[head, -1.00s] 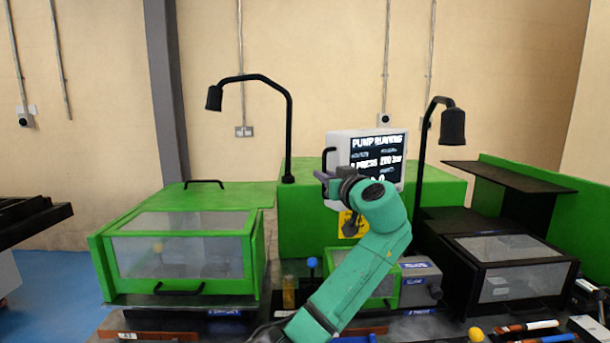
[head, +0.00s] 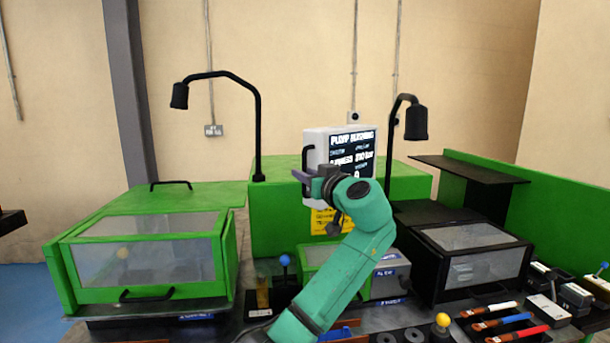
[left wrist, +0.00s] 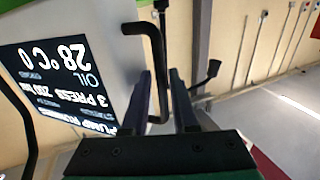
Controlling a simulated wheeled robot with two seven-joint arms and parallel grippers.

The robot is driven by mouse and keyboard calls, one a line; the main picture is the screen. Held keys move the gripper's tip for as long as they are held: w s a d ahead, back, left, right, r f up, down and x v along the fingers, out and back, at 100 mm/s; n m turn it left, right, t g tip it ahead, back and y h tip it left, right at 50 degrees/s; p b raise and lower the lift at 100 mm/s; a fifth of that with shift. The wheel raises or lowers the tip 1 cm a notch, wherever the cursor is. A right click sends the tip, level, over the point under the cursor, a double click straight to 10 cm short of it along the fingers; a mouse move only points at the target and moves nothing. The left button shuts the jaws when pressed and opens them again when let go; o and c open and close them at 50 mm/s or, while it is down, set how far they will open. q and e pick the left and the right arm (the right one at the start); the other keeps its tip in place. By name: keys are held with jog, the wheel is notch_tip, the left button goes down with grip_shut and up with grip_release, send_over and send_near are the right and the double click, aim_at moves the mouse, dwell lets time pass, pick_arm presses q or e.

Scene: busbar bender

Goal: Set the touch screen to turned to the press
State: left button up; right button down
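The touch screen (head: 352,153) is a white box with a dark lit display, standing above the green cabinet at the centre of the head view. Its display faces forward and somewhat right. A black bar handle (head: 306,156) is on its left side. My left gripper (head: 303,176) is at the lower end of this handle. In the left wrist view the handle (left wrist: 160,70) stands between the two fingers of my left gripper (left wrist: 160,88), with a gap visible, so the fingers look open around it. The display (left wrist: 62,75) appears upside down there. My right gripper is out of view.
A green guard box (head: 150,265) with clear panels stands left, a black one (head: 470,262) right. Two black lamps (head: 180,96) (head: 416,122) rise on either side of the screen. Tools and a yellow knob (head: 443,320) lie at the front right.

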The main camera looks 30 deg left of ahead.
pick_arm(q)
jog(key=b+v, duration=0.3)
jog(key=v, duration=1.1)
jog(key=shift+d, duration=0.25)
jog(key=shift+s, duration=0.15)
